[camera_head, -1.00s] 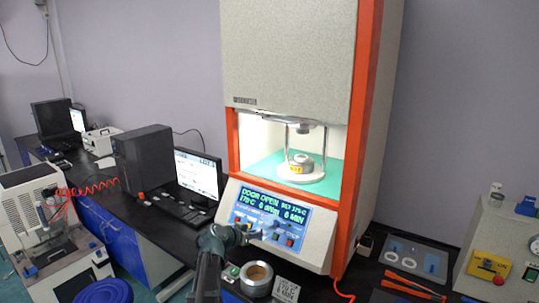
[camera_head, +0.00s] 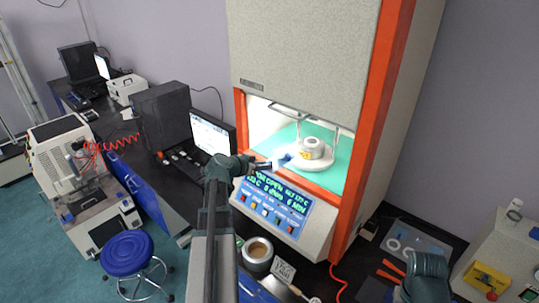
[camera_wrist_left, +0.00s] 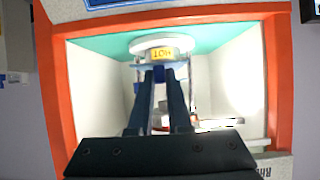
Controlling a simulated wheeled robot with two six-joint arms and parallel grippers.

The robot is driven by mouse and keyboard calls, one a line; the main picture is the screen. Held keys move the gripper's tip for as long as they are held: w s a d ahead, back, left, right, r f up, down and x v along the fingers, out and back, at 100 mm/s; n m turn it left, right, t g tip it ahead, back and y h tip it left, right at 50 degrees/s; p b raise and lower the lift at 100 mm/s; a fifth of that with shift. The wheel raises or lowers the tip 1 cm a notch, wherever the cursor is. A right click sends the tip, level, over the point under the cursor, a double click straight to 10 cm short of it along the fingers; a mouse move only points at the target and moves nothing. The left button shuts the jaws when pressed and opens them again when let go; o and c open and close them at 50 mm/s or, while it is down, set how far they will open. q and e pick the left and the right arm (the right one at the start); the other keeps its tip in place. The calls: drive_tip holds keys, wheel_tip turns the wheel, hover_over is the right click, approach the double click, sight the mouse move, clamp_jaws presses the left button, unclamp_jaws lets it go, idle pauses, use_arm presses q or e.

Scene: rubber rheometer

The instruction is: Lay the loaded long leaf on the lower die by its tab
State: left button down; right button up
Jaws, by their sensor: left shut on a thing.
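The lower die (camera_head: 313,146) is a grey round block with a yellow label on a white round base, inside the lit chamber of the rheometer. In the left wrist view the base (camera_wrist_left: 150,43) and the yellow HOT label (camera_wrist_left: 162,54) show just beyond my fingertips. My left gripper (camera_head: 281,162) reaches through the opening to the front left of the die. Its fingers (camera_wrist_left: 159,70) are shut on a thin pale-blue piece, apparently the leaf (camera_wrist_left: 182,65), mostly hidden by the fingers. I cannot tell whether the leaf touches the die.
The orange frame (camera_head: 373,135) edges the opening, with the control panel (camera_head: 272,208) below. A round pot (camera_head: 257,250) stands on the bench in front. A grey tray (camera_head: 412,242) lies at right. Part of my right arm (camera_head: 427,278) shows at bottom right; its gripper is not visible.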

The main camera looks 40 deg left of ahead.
sight(278, 156)
idle(0.4)
use_arm(q)
drive_tip(key=shift+w+d+f+b, duration=0.25)
drive_tip(key=shift+w+f+b, duration=0.05)
drive_tip(key=shift+w, duration=3)
drive_tip(key=shift+w+d+f+b, duration=0.25)
drive_tip(key=shift+w+b, duration=0.1)
drive_tip(key=shift+w, duration=2.95)
drive_tip(key=shift+w+d+f+b, duration=0.25)
drive_tip(key=shift+w+f+b, duration=0.05)
drive_tip(key=shift+w, duration=3)
drive_tip(key=c, duration=0.8)
unclamp_jaws()
drive_tip(key=shift+s+a+r+p, duration=0.15)
drive_tip(key=shift+s, duration=1.85)
drive_tip(key=shift+s+a+r+p, duration=0.15)
drive_tip(key=shift+s, duration=1.85)
drive_tip(key=shift+s+a+r+p, duration=0.15)
drive_tip(key=shift+s, duration=1.85)
